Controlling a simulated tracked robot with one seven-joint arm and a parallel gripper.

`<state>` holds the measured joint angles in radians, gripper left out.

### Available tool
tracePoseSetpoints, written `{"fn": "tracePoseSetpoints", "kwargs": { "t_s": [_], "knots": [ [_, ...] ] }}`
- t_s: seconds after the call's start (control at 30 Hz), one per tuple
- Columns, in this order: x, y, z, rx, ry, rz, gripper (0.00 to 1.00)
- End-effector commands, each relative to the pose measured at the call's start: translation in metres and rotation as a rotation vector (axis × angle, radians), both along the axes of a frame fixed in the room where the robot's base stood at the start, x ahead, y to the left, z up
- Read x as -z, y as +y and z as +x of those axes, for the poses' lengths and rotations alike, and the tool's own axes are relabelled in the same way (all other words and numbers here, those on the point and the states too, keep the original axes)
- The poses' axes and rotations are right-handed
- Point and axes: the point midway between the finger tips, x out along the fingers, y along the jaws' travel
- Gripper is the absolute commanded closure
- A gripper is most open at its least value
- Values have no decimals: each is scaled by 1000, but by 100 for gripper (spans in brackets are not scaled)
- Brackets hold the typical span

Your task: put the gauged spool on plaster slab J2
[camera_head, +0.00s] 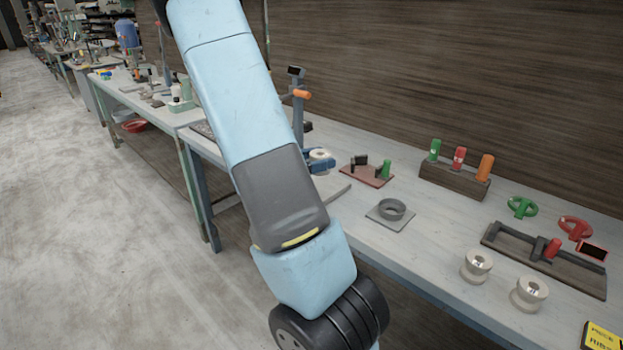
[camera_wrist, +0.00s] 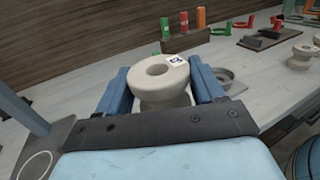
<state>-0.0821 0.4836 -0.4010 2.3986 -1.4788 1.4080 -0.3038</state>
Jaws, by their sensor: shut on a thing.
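My gripper (camera_wrist: 163,82) is shut on a cream spool (camera_wrist: 165,92), with one blue jaw on each side of it. The spool is upright, with a round hole and a small printed tag on its top flange. In the head view my gripper (camera_head: 320,162) holds the spool (camera_head: 319,154) over the bench, beyond my arm. A dark grey slab (camera_wrist: 62,132) with a pale ring outline lies at the lower left of the wrist view, partly cut off. A flat slab edge (camera_head: 338,191) shows beside my arm in the head view. I cannot read J2 on either.
A ring on a grey plate (camera_head: 375,215) lies right of my gripper. Two more spools (camera_head: 476,267) (camera_head: 528,295) stand nearer the front edge. A red-brown plate with a gauge (camera_head: 368,177), a plug rack (camera_head: 453,183) and a dark fixture (camera_head: 540,262) occupy the bench.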

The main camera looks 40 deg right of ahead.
Motion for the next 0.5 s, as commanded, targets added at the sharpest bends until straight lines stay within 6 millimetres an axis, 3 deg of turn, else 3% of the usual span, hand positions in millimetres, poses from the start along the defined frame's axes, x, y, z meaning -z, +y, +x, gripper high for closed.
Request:
{"fn": "tracePoseSetpoints", "kwargs": {
  "t_s": [0.1,0.5],
  "knots": [
    [11,-13,21,1,1,-2,72],
    [57,-31,53,-1,2,-2,72]
  ]
}}
